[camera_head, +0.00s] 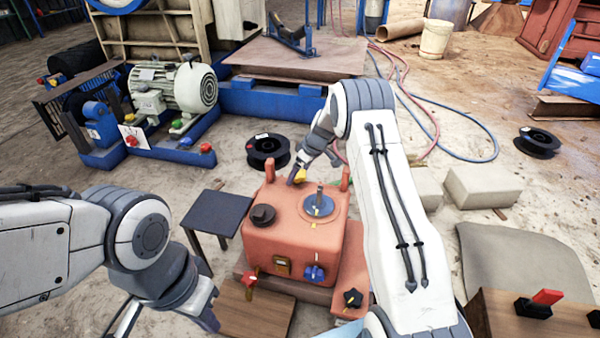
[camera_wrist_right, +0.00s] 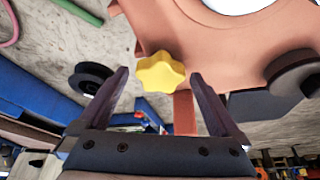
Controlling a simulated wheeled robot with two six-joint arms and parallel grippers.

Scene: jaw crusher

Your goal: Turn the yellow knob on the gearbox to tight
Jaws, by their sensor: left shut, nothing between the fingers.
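The orange gearbox (camera_head: 290,238) stands on the ground at the middle of the head view. Its yellow knob (camera_head: 300,175) is at the back edge of the box. In the right wrist view the lobed yellow knob (camera_wrist_right: 160,72) sits between the tips of my right gripper (camera_wrist_right: 159,74). The fingers are spread, with a small gap showing on each side of the knob. In the head view my right gripper (camera_head: 298,177) is partly hidden by its arm. My left gripper (camera_head: 208,318) is low at the left, shut and empty, left of the gearbox.
A dark stool (camera_head: 217,212) stands left of the gearbox. A red valve handle (camera_head: 249,279), a blue knob (camera_head: 314,272) and a black star knob (camera_head: 353,298) are at its front. A black spool (camera_head: 268,151) lies behind it. Pale blocks (camera_head: 483,187) lie to the right.

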